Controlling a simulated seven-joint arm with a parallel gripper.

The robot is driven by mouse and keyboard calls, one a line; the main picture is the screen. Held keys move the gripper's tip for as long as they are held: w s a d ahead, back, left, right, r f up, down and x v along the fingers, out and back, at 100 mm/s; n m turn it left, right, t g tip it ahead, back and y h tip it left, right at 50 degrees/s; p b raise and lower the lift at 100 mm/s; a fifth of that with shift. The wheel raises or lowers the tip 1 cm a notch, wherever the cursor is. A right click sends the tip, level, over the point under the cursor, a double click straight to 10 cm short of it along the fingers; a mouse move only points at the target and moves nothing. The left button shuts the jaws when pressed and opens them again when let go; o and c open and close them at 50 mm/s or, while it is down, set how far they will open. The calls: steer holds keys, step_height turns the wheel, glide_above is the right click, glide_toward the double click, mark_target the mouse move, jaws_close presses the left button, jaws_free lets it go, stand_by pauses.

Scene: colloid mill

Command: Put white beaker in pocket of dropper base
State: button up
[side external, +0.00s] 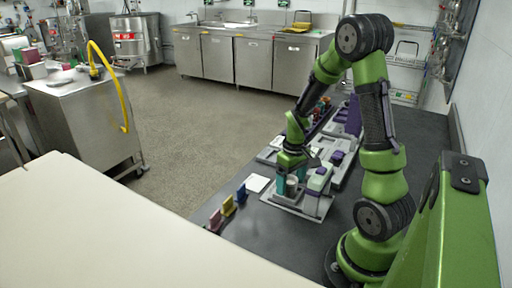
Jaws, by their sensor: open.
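My gripper (291,168) is on the dark bench and points down, just above a small white cup-like piece that looks like the white beaker (292,184). The fingertips are small and partly hidden, so I cannot tell whether they touch it. The gripper is open. The white beaker appears upright at the light grey dropper base (285,206); I cannot tell whether it sits in the pocket. Teal parts (281,183) stand close beside it, and a pale and green upright unit (317,182) with a purple top stands just to the right.
Grey trays with purple parts (337,157) lie behind on the dark bench. A white square (257,183) and blue, yellow and pink pieces (228,205) are to the left. A pale tabletop (110,240) fills the front left. Bare bench lies in front of the base.

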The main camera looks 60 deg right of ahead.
steer(key=shift+r, duration=0.1)
step_height(320, 180, up, 12)
steer(key=s+a+r+t+y, duration=0.1)
steer(key=a+r+t, duration=0.2)
steer(key=a, duration=0.8)
steer(key=s+a+r+t, duration=0.1)
steer(key=a+r+t, duration=0.3)
steer(key=a, duration=0.6)
step_height(320, 180, up, 2)
steer(key=shift+s+a+r+y, duration=0.1)
steer(key=shift+s+a+y, duration=0.15)
steer(key=shift+a+y, duration=0.15)
